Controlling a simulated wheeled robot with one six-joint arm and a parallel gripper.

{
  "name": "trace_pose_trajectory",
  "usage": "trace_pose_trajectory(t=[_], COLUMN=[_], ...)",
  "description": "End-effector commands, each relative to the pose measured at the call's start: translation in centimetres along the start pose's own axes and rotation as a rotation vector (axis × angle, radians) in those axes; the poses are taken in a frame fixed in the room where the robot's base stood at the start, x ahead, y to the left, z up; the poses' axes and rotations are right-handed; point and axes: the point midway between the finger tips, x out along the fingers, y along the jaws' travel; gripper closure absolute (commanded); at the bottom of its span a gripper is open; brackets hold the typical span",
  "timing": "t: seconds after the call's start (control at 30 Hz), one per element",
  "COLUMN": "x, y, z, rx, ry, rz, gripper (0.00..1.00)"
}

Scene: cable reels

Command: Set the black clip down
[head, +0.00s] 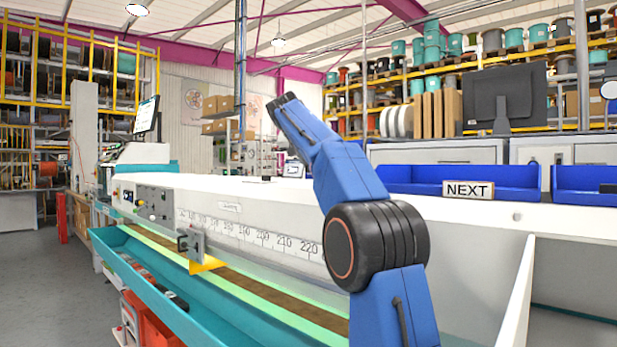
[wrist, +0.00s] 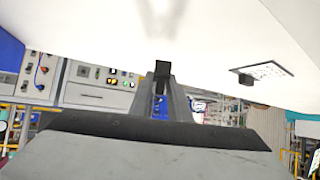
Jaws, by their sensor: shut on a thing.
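In the wrist view my gripper (wrist: 163,85) is shut on a small black clip (wrist: 162,68). The clip sits between the narrow grey fingertips, in front of a white surface (wrist: 100,22) that fills the top of this view. Whether the clip touches that surface I cannot tell. In the head view my blue arm reaches up and over the long white bench (head: 300,195). I cannot make out the gripper or the held clip there.
A dark-edged plate (wrist: 268,70) with small marks lies on the white surface at the right of the wrist view, a small black block (wrist: 246,80) at its edge. Blue bins, one with a NEXT sign (head: 468,190), stand at the bench's right. The white top left of my arm looks mostly clear.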

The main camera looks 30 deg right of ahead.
Motion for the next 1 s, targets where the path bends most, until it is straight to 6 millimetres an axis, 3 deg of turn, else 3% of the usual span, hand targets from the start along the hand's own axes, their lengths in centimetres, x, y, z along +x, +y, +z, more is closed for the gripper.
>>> trace_pose_trajectory(t=[0.5,0.93,0.97,1.0], x=[2.3,2.5,2.6,2.5], y=[0.0,0.0,0.0,0.0], z=[3.4,3.7,3.7,3.7], rx=[-0.001,-0.001,-0.001,-0.001], ry=[-0.001,0.0,0.0,0.0], rz=[0.001,0.0,-0.001,-0.001], gripper=[1.0,1.0,0.79,0.69])
